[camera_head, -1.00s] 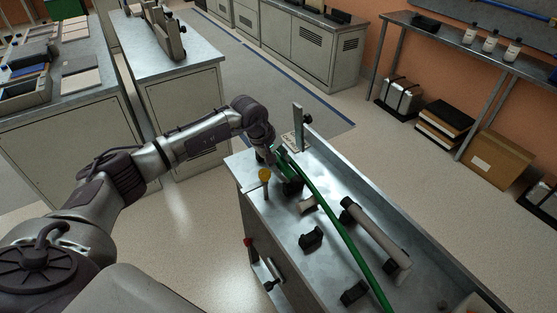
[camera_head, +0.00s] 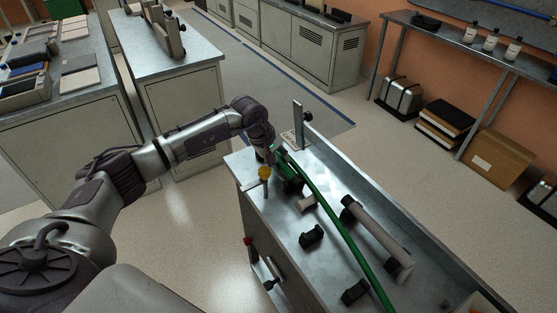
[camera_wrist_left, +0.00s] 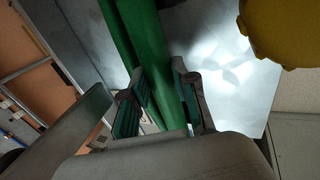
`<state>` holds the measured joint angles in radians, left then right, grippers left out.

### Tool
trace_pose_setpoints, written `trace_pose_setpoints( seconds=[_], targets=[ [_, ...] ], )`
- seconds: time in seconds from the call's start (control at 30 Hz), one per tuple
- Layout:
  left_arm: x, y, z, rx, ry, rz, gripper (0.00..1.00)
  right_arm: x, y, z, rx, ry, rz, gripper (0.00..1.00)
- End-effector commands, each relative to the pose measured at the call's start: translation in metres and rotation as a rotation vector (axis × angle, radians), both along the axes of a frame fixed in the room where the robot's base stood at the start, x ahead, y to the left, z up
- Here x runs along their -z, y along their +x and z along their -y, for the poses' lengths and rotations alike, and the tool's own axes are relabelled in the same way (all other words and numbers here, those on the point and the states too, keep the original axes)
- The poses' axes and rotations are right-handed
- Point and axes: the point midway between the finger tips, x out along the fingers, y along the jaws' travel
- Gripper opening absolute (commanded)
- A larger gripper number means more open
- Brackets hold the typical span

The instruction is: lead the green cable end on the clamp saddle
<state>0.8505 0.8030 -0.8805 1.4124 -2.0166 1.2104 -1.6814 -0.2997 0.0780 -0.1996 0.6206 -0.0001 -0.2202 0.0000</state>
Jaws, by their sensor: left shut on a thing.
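The green cable (camera_head: 335,226) runs along the metal bench top from my left gripper toward the lower right. My left gripper (camera_head: 284,172) is at the far end of the bench, shut on the cable's end part. In the left wrist view the green cable (camera_wrist_left: 140,45) passes between the two fingers of the gripper (camera_wrist_left: 160,105). Small black blocks (camera_head: 312,236) (camera_head: 354,291) sit on the bench beside the cable; I cannot tell which part is the clamp saddle. The area under my gripper is partly hidden. My right gripper is not in view.
A yellow knob (camera_head: 265,173) stands close beside my left gripper; it also shows in the left wrist view (camera_wrist_left: 285,30). A grey cylinder (camera_head: 378,236) lies right of the cable. An upright metal plate (camera_head: 299,125) rises behind. The bench has a raised right wall.

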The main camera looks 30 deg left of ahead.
Motion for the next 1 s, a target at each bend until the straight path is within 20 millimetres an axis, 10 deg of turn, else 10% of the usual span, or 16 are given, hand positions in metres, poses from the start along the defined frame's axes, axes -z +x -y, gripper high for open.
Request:
trace_pose_setpoints(
  seconds=[0.17,0.2,0.37,0.73,1.0],
  targets=[
    [0.002,0.000,0.000,0.000,0.000,0.002,0.00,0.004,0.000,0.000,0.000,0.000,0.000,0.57],
    [0.002,0.000,0.000,0.000,0.000,0.002,0.31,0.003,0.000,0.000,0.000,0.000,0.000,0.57],
    [0.001,0.000,0.000,0.000,-0.001,0.001,0.57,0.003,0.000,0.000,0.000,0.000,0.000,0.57],
    [-0.002,-0.001,-0.001,0.000,0.001,0.000,0.57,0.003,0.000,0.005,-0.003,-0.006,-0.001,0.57],
    [-0.046,-0.017,-0.011,0.000,0.003,0.004,0.57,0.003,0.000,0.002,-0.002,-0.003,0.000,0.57]
  ],
)
